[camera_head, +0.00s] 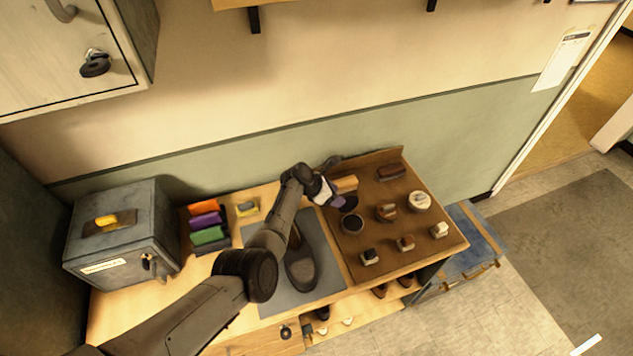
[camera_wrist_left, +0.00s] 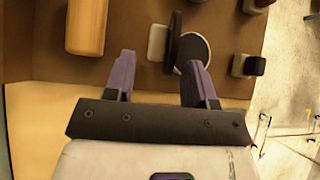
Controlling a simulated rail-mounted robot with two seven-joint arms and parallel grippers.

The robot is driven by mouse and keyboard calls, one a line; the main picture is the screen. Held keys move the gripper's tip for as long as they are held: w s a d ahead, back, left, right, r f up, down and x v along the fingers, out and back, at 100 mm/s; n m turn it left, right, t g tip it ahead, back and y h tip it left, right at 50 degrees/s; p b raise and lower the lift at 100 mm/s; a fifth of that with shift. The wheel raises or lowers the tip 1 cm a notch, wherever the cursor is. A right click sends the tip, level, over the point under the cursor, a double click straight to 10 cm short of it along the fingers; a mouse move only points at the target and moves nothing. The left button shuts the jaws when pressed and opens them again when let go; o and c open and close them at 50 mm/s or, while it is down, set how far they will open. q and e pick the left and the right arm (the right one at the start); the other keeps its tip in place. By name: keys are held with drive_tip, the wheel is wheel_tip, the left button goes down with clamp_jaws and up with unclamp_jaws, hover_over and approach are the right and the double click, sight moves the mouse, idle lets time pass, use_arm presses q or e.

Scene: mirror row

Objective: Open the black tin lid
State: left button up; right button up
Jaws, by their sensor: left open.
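My left gripper (camera_head: 340,199) is open beside the tin. In the left wrist view its purple fingers (camera_wrist_left: 160,62) are apart, the right one close to the lid and tin. Contact cannot be told.
The brown board (camera_head: 405,222) holds several brushes and small blocks, and a white-topped round tin (camera_head: 419,201). A tan wooden block (camera_head: 345,184) lies near my gripper. A shoe (camera_head: 301,270) lies on a grey mat (camera_head: 272,303). A grey metal box (camera_head: 122,240) stands at left.

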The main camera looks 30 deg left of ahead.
use_arm(q)
drive_tip(key=v, duration=0.9)
drive_tip(key=shift+p, duration=0.45)
drive_tip(key=shift+s+a, duration=0.1)
